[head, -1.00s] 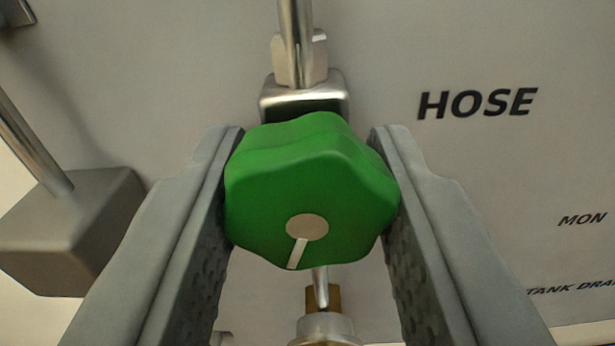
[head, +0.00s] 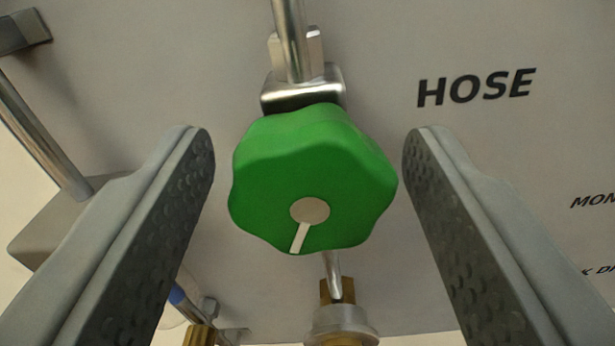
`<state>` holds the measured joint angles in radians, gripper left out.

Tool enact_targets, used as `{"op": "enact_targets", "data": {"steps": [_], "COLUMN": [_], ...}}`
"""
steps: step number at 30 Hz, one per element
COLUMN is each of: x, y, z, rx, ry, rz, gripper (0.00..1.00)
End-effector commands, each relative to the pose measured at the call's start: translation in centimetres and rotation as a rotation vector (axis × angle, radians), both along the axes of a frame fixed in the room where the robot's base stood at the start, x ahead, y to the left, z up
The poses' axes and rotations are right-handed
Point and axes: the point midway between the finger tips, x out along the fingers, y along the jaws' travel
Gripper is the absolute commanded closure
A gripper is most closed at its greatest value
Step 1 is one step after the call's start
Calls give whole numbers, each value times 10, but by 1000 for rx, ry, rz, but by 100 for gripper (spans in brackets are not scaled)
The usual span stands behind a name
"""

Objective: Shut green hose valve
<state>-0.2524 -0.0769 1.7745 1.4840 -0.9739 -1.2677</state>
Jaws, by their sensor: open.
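The green hose valve knob (head: 312,165) is in the middle of the head view, lobed, with a beige round centre and a pale pointer line. The line points down and slightly left. My gripper (head: 308,145) is open, with one finger on each side of the knob. A gap shows between each finger and the knob, so neither appears to touch it. The metal valve body (head: 302,90) shows behind the top of the knob. The printed word HOSE (head: 476,88) is on the panel to the right.
A metal pipe (head: 289,38) runs up from the valve. A brass and silver fitting (head: 341,318) sits below the knob. A grey block (head: 50,225) with a metal rod (head: 42,138) is at left, partly behind my left finger. The pale panel (head: 420,30) is bare around the label.

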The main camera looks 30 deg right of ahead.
Motion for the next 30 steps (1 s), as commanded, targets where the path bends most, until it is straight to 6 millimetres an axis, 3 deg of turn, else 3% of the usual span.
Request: {"op": "enact_targets", "data": {"steps": [21,30], "x": [-91,-120], "y": [80,105], "z": [0,0], "rx": [0,0], "ry": [-1,0], "rz": [4,3], "gripper": [45,45]}}
